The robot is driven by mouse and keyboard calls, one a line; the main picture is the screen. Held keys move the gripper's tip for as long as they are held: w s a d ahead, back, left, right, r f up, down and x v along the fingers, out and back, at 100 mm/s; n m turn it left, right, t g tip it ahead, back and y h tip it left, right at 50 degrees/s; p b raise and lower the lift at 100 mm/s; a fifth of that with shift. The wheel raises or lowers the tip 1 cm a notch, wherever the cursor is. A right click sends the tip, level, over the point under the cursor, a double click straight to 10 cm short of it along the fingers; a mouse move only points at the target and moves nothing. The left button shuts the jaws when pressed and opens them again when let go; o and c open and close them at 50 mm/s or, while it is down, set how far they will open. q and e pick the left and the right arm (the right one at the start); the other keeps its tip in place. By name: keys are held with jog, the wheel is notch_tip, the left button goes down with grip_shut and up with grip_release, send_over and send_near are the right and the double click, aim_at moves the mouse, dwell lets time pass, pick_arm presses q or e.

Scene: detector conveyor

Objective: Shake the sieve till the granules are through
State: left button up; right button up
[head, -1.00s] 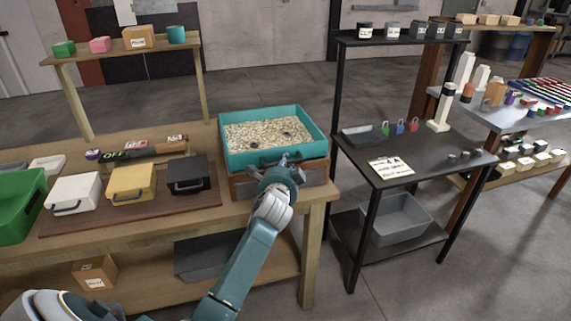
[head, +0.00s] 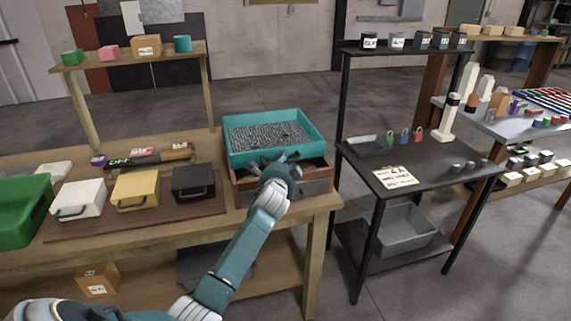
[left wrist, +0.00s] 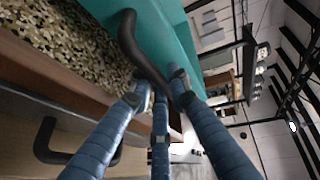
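The teal sieve (head: 316,137) sits over the wooden box (head: 315,186) at the right end of the workbench. Its grey mesh floor (head: 265,136) is bare over most of its area, with a few small dark pieces on it. Tan and dark granules (left wrist: 65,45) lie in the wooden box below, seen in the left wrist view. My left gripper (head: 277,165) is at the front of the sieve, its fingers closed around the black handle (left wrist: 128,35), partly hiding it. My right gripper is not in view.
A white box (head: 78,199), a yellow box (head: 136,189) and a black box (head: 194,183) with handles stand left of the sieve. A green bin (head: 22,212) is at the far left. A black shelf table (head: 430,163) stands to the right, past a gap.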

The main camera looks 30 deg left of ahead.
pick_arm(q)
jog(key=shift+o, duration=0.4)
jog(key=shift+a+r, duration=0.15)
jog(key=shift+s+d, duration=0.3)
jog(key=shift+s, duration=0.15)
jog(key=v, duration=1.1)
jog(key=shift+a, duration=0.1)
